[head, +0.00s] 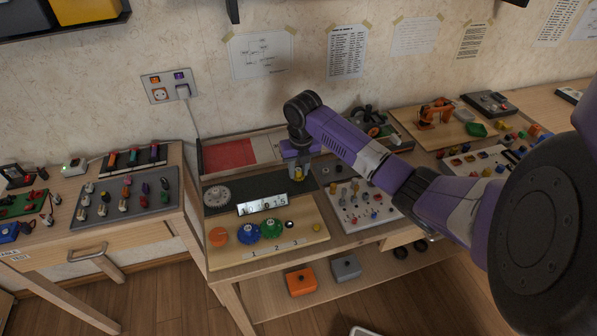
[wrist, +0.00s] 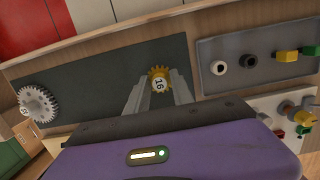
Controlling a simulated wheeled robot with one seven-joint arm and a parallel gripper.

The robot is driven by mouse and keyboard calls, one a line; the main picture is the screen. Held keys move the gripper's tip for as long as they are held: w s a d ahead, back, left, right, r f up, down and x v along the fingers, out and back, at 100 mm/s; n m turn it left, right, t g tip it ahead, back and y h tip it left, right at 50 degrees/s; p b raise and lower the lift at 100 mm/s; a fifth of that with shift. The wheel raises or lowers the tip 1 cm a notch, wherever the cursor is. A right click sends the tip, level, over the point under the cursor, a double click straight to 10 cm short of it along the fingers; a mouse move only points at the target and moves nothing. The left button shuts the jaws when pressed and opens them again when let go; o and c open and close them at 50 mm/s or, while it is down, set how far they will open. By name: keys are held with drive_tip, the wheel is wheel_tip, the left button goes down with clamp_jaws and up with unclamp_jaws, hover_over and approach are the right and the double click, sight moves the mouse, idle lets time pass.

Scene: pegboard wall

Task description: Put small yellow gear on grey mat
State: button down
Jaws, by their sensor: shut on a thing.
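The small yellow gear (wrist: 160,79), marked 16, is between the two fingertips of my gripper (wrist: 158,88), which is shut on it. In the head view the yellow gear (head: 298,174) shows just below my gripper (head: 298,165). The dark grey mat (wrist: 95,85) lies under and around the gear in the wrist view, and the gear is over its right part. The mat also shows in the head view (head: 250,186). I cannot tell whether the gear touches the mat. A larger grey gear (wrist: 38,105) lies at the mat's left end.
A white number display (head: 262,204) stands in front of the mat. Orange (head: 218,237), blue (head: 248,233) and green (head: 271,228) gears sit on the wooden board before it. A grey panel with knobs (wrist: 255,62) is right of the mat. A red area (head: 230,155) lies behind.

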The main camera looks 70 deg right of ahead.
drive_tip(key=shift+f, duration=0.45)
drive_tip(key=shift+f, duration=0.15)
drive_tip(key=c, duration=1.1)
unclamp_jaws()
